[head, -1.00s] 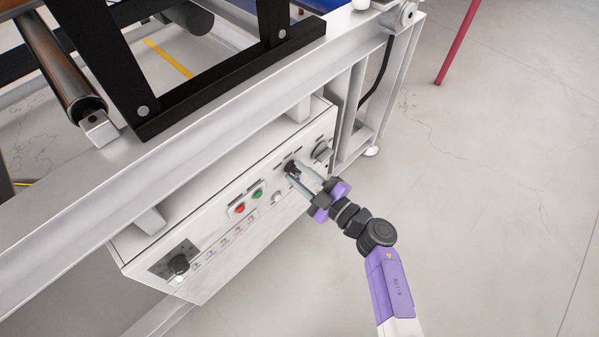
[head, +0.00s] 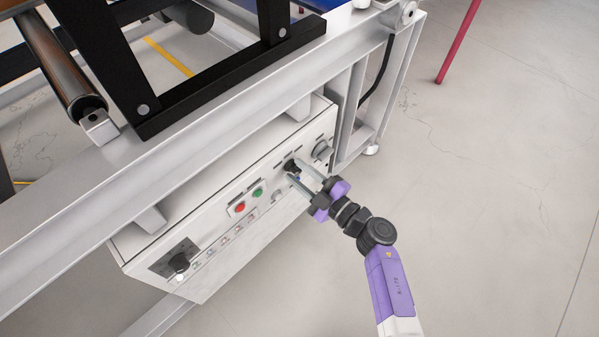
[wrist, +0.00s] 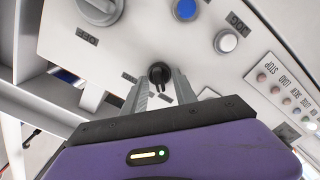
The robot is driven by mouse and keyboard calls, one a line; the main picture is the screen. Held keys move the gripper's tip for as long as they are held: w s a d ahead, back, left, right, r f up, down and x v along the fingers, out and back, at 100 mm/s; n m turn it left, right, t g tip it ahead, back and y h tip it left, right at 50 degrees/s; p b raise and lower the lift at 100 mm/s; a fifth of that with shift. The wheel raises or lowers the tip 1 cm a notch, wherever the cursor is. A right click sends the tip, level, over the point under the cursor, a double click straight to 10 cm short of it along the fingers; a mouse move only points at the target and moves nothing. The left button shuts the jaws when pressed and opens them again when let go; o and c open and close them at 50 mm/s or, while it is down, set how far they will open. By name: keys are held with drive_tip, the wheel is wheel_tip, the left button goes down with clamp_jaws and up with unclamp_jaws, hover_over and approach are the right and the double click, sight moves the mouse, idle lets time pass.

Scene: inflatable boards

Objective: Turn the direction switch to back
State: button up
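The black rotary switch (wrist: 160,75) on the white control panel (head: 215,240) sits between my fingertips in the wrist view, its handle pointing down toward the gripper in that picture. It also shows in the head view (head: 291,166), close to the finger ends. I take it as the direction switch; its labels are too small to read. My gripper (wrist: 161,84) is open, one finger on each side of the switch, with gaps visible on both sides. In the head view my gripper (head: 294,169) reaches the panel from the lower right.
A larger grey knob (head: 321,150) is beside the switch. A blue button (wrist: 185,9) and a white button (wrist: 226,41) are close by. A metal frame (head: 230,120) overhangs the panel.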

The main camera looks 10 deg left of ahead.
drive_tip(key=shift+d, duration=0.1)
drive_tip(key=p+v, duration=0.2)
drive_tip(key=v, duration=0.5)
drive_tip(key=shift+s+d+p, duration=0.2)
drive_tip(key=shift+s+p, duration=0.05)
drive_tip(key=shift+p, duration=0.15)
drive_tip(key=shift+w, duration=0.1)
